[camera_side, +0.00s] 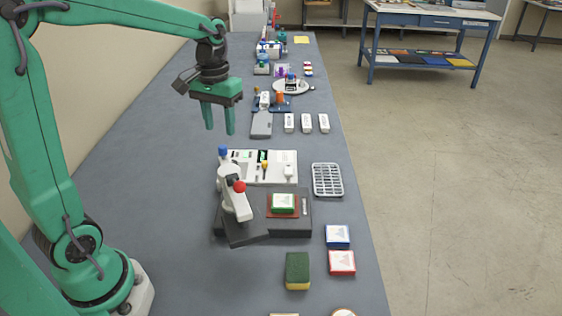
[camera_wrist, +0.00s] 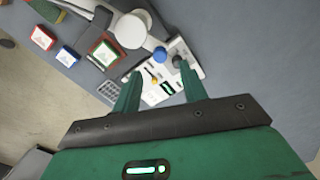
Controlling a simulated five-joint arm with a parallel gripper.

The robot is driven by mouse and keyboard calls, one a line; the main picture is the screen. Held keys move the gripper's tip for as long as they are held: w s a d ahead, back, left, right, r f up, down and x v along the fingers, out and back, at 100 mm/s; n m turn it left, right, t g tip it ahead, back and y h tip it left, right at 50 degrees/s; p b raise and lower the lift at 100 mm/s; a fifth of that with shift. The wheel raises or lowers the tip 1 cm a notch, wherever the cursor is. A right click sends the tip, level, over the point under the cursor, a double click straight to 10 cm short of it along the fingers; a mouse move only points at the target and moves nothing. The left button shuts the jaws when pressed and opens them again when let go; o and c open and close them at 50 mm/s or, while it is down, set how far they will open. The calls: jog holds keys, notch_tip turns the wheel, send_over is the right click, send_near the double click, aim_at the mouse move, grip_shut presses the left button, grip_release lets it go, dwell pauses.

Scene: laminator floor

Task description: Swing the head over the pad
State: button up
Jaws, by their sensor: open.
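A press with a white swing head (camera_side: 238,208) and a red ball knob (camera_side: 240,187) stands on a dark base (camera_side: 292,228). The head is left of the red pad (camera_side: 270,211), not over it. A white tile with a green border (camera_side: 283,203) lies on the pad. In the wrist view, the white head (camera_wrist: 130,31) is beside the green-bordered tile (camera_wrist: 104,53). My gripper (camera_side: 219,130) is open and empty, pointing down above the bench, behind and apart from the press. Its fingers also show in the wrist view (camera_wrist: 160,75).
A grey rack (camera_side: 327,179), blue tile (camera_side: 337,236), red tile (camera_side: 341,262) and sponge (camera_side: 298,270) lie right and front. The bench (camera_side: 160,215) is clear at left.

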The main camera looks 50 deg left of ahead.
aim_at(222, 146)
jog(key=shift+f, duration=2.85)
grip_shut()
